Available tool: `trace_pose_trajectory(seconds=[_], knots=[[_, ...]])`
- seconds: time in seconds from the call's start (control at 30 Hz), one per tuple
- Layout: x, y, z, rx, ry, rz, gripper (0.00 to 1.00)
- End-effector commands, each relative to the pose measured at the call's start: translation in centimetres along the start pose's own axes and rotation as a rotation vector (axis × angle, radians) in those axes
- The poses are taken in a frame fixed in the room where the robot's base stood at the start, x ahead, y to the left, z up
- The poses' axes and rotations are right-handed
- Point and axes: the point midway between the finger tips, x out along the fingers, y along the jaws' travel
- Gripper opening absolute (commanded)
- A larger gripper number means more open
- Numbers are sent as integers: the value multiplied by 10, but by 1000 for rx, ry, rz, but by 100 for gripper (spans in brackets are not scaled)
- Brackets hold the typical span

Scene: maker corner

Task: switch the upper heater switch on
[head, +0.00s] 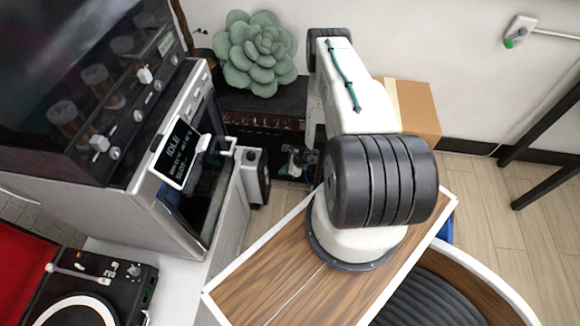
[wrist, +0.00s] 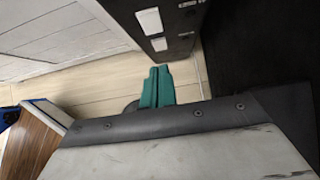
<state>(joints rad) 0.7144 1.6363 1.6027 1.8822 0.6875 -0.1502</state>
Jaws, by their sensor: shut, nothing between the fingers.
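In the wrist view a dark upright panel (wrist: 172,30), which looks like the heater's front, carries two pale rocker switches. One switch (wrist: 149,21) is farther up the picture and the other switch (wrist: 159,44) is below it. I cannot tell which way either is tipped. My gripper (wrist: 156,72) shows its green fingers together and empty, just below the panel's near end in the picture; contact is not clear. In the head view a small grey and black box (head: 256,175), likely the heater, stands beside the white machine. My gripper (head: 297,158) is to its right, partly hidden by my arm.
The white machine (head: 185,150) with a screen reading IDLE stands at left, near the box. A green succulent (head: 255,50) sits behind on a dark stand. A cardboard box (head: 415,108) is behind my arm. Open wooden floor (head: 490,190) lies to the right.

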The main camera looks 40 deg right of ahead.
Motion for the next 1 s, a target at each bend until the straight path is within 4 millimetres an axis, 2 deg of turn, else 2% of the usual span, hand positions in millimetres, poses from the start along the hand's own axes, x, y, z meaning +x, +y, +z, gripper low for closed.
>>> trace_pose_trajectory(seconds=[0.03,0.1,0.3,1.0], knots=[[11,1,0,-3,0,2,0],[22,1,6,-5,0,2,0],[38,0,24,-3,0,0,0],[48,0,31,-1,0,0,0]])
